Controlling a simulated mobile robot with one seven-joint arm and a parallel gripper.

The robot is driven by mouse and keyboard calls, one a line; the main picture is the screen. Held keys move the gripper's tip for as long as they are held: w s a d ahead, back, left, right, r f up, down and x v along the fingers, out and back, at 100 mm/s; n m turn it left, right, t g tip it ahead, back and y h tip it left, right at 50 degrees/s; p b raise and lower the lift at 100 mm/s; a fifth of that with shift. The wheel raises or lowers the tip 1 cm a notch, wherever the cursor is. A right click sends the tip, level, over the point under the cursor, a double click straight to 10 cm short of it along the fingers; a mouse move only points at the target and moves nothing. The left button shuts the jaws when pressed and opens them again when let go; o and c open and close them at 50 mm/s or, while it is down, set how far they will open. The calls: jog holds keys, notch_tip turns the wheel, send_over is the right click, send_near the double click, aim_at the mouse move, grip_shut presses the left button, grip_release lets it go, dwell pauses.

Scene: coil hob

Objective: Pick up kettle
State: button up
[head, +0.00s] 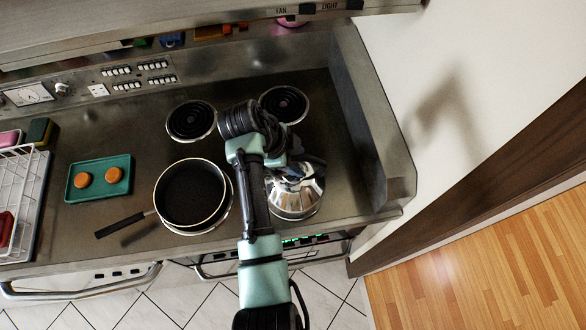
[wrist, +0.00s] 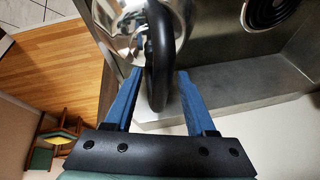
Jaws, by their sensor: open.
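The kettle (head: 296,197) is shiny metal and stands at the front right of the hob, partly hidden by my arm in the head view. In the wrist view its silver body (wrist: 128,22) is at the top, with its black curved handle (wrist: 158,50) running down from it. My gripper (wrist: 157,75) is open, with one blue finger on each side of the handle. The handle's lower end lies between the fingers, and I see a gap on the right side. Whether the left finger touches it is unclear.
A dark pan (head: 190,194) sits to the left of the kettle, its handle pointing left. Two coil burners (head: 191,120) (head: 284,104) lie behind. A metal side wall (head: 368,120) bounds the hob at right. A teal tray (head: 100,165) holds two orange rounds.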

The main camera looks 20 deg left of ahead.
jog(key=shift+x, duration=0.8)
grip_shut()
dwell(0.8)
jog(key=shift+w+r, duration=0.1)
jog(key=shift+r, duration=0.05)
